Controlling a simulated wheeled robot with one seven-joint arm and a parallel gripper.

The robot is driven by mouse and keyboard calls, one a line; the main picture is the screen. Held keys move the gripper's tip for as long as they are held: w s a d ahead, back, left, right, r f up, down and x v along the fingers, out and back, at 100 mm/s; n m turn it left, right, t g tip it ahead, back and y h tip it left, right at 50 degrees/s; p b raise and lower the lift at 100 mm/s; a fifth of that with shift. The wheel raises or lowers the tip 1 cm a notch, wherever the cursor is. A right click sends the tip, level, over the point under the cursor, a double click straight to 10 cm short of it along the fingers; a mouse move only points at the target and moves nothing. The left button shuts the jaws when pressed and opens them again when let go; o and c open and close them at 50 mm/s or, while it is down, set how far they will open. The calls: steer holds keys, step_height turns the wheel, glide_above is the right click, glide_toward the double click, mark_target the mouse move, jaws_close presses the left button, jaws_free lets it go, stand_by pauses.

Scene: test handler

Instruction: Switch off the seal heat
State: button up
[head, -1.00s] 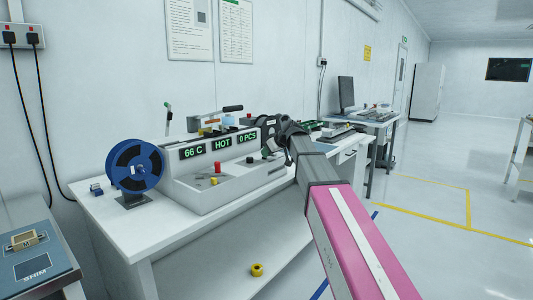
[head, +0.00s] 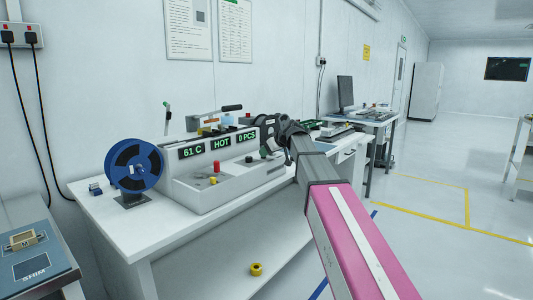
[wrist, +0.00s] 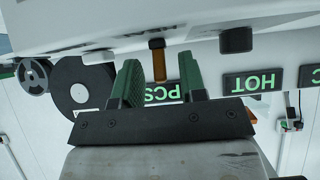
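The white bench machine (head: 225,185) has a panel of green-lit displays reading 61 C (head: 192,151), HOT (head: 221,143) and 0 PCS (head: 246,136). My gripper (head: 268,151) is at the right end of the machine in the head view. In the upside-down wrist view its green fingers (wrist: 159,75) are apart. A narrow orange-brown lever (wrist: 158,62) with a dark base lies between them, with a gap on both sides. A black knob (wrist: 236,40) sits beside the fingers. No label shows which control is the seal heat.
A red knob (head: 216,167) and a yellow knob (head: 213,181) stand on the machine's front deck. A blue reel (head: 134,166) is at its left. A yellow ring (head: 256,269) lies on the lower shelf.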

steer(key=v, duration=1)
steer(key=shift+s+d+r, duration=0.1)
steer(key=shift+s, duration=0.05)
steer(key=s+d+f+m+g+h, duration=0.1)
steer(key=s+d+f+m, duration=0.15)
steer(key=f, duration=0.65)
steer(key=s+d+f+m+g+h, duration=0.15)
steer(key=s+f, duration=0.25)
steer(key=f, duration=0.6)
steer(key=s+d+f+m+h, duration=0.2)
steer(key=s+d+f, duration=0.1)
steer(key=f, duration=0.6)
steer(key=s+d+f+m+g+h, duration=0.1)
steer(key=s+d+f+m+g, duration=0.1)
steer(key=s+f, duration=0.6)
steer(key=s+d+f+m+g+h, duration=0.1)
steer(key=s+d+f+m+h, duration=0.1)
steer(key=s+d+f, duration=0.3)
steer(key=s+f, duration=0.4)
steer(key=f, duration=0.3)
steer(key=shift+g, duration=0.35)
steer(key=shift+o, duration=0.3)
steer(key=shift+s+d+h, duration=0.15)
steer(key=shift+h, duration=0.1)
